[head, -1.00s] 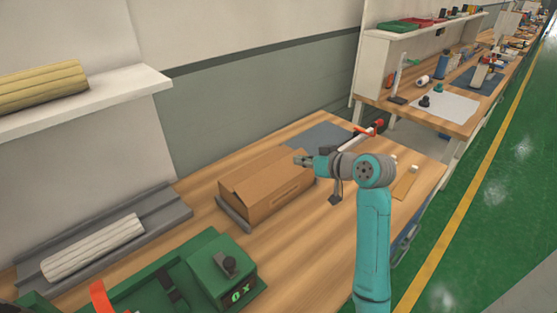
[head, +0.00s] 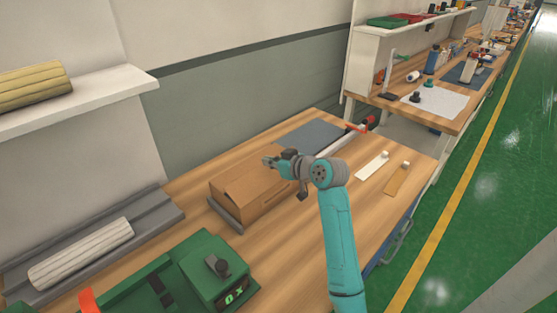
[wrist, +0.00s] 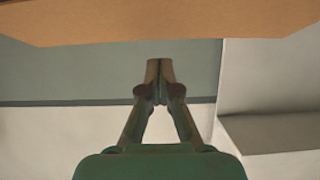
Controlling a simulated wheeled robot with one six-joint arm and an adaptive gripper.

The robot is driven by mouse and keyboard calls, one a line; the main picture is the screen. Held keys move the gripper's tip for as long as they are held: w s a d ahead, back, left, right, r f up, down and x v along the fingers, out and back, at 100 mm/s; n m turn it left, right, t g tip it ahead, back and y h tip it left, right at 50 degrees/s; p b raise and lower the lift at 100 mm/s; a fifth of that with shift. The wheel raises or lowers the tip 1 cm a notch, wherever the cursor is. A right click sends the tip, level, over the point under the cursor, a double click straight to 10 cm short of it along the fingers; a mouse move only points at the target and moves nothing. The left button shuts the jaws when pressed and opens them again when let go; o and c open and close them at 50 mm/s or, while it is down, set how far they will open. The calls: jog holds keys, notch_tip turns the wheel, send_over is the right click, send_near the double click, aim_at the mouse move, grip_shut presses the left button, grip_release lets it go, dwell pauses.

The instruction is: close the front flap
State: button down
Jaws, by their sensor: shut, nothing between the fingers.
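The brown cardboard box (head: 250,198) sits on a grey plate on the wooden bench in the head view. Its top shows folded cardboard panels, and I cannot tell how far each flap is folded. My gripper (head: 267,161) is shut and empty above the far part of the box's top. My arm hides the box's right end. In the wrist view my closed fingertips (wrist: 160,64) point at the wall, with a brown cardboard panel (wrist: 160,20) across the top of the picture. I cannot tell whether they touch it.
A green device (head: 213,268) stands at the front left. A white roll (head: 82,254) lies in a grey tray (head: 160,211) at the left. A blue-grey mat (head: 308,133) lies behind the box. A white strip (head: 372,166) and a tan strip (head: 397,179) lie to the right.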

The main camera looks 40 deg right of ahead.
aim_at(263, 168)
jog(key=shift+w+f, duration=0.25)
jog(key=shift+f, duration=0.3)
jog(key=shift+w+f, duration=0.2)
jog(key=shift+f, duration=0.3)
jog(key=shift+w+f+g, duration=0.1)
jog(key=shift+w+g, duration=0.2)
jog(key=shift+g, duration=0.1)
jog(key=shift+w+f+g, duration=0.2)
jog(key=shift+f+g, duration=0.1)
jog(key=shift+g, duration=0.4)
jog(key=shift+w+f, duration=0.35)
jog(key=shift+f, duration=0.35)
jog(key=shift+r, duration=0.15)
